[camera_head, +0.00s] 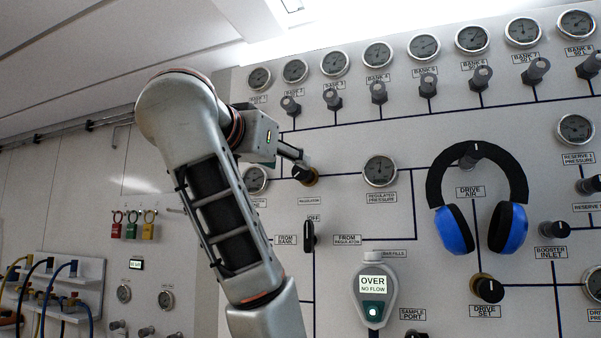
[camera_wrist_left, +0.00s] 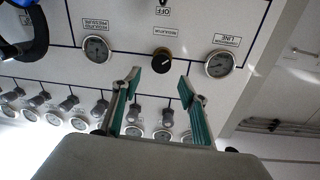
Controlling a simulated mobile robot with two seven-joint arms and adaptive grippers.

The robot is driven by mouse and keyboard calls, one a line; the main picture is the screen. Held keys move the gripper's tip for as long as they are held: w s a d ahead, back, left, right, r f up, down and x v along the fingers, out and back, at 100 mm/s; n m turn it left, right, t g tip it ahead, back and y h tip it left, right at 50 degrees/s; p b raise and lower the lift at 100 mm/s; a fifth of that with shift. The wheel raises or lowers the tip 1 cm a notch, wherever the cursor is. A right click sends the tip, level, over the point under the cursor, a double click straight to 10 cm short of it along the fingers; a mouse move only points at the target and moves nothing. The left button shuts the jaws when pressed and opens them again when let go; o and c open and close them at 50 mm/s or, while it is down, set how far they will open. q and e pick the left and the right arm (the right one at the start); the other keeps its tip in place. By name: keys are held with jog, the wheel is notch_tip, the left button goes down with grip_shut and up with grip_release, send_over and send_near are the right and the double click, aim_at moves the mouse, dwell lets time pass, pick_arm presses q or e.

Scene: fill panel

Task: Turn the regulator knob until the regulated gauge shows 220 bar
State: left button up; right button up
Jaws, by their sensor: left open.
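The regulator knob (camera_head: 306,176), black with a brass-coloured base, sits on the panel above the REGULATOR label. The regulated pressure gauge (camera_head: 380,171) is to its right, a round dial too small to read. My left gripper (camera_head: 298,160) is close to the knob and partly hidden by its own wrist. In the left wrist view its two green-padded fingers (camera_wrist_left: 162,84) are spread apart with nothing between them. The knob (camera_wrist_left: 161,62) shows just beyond the fingertips, roughly centred; I cannot tell whether they touch. The regulated gauge (camera_wrist_left: 96,48) also shows there. My right gripper is not in view.
Blue headphones (camera_head: 508,228) hang on the panel to the right. A handheld meter (camera_head: 374,296) reading OVER, NO FLOW is below the gauge. A black selector handle (camera_head: 309,235) is below the knob. Rows of bank gauges and valve knobs (camera_head: 379,92) run above.

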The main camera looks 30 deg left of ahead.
aim_at(300, 170)
pick_arm(q)
jog(key=w+p, duration=0.1)
jog(key=w, duration=0.2)
jog(key=w+a+p, duration=0.1)
jog(key=w, duration=0.2)
jog(key=shift+w+a+f+p, duration=0.1)
jog(key=shift+w+a+p, duration=0.1)
jog(key=shift+p, duration=0.2)
jog(key=shift+w, duration=0.7)
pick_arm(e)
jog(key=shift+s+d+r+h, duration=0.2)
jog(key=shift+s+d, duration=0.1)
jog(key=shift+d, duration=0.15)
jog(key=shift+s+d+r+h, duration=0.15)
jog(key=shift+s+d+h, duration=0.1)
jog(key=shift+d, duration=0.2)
pick_arm(q)
jog(key=c, duration=1.1)
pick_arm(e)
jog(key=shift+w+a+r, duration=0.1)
